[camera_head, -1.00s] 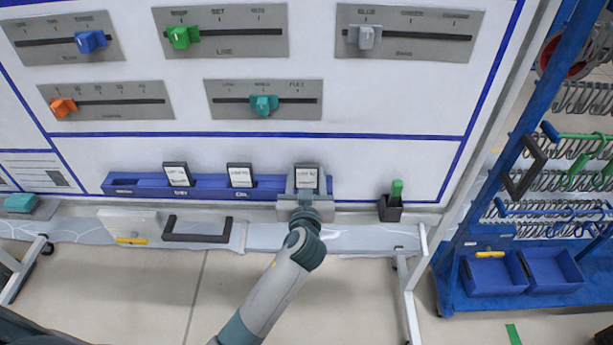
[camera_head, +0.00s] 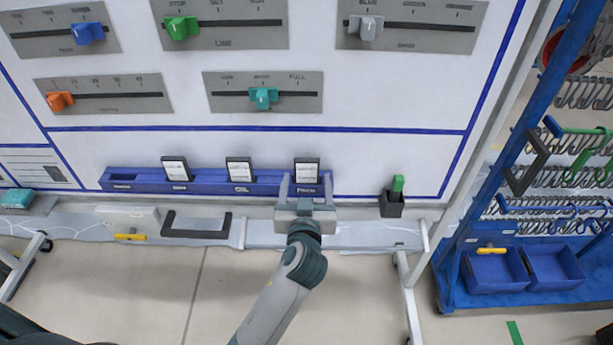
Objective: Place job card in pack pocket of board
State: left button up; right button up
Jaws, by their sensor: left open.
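The white board (camera_head: 400,155) carries a blue pocket strip (camera_head: 212,185) along its lower edge. Three white job cards with dark frames stand in the strip: a left card (camera_head: 175,168), a middle card (camera_head: 239,169) and a right card (camera_head: 306,170). The strip's far-left pocket (camera_head: 123,178) shows no card. My left gripper (camera_head: 306,186) is open in front of the right-hand pocket, just below the right card, with its fingers toward the strip. The card stands upright above the fingertips. The pocket labels are too small to read surely. My right gripper is not in view.
Sliders with coloured knobs, such as the teal knob (camera_head: 263,97), fill the upper board. A dark holder (camera_head: 391,205) with a green item stands right of my gripper. A blue rack (camera_head: 470,220) with hooks and bins (camera_head: 495,275) stands at right.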

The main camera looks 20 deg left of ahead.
pick_arm(q)
jog(key=b+v, duration=0.1)
jog(key=v, duration=0.5)
jog(key=shift+s, duration=0.4)
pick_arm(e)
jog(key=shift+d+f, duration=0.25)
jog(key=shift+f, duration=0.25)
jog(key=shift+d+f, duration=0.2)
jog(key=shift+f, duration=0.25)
pick_arm(q)
jog(key=shift+d, duration=0.1)
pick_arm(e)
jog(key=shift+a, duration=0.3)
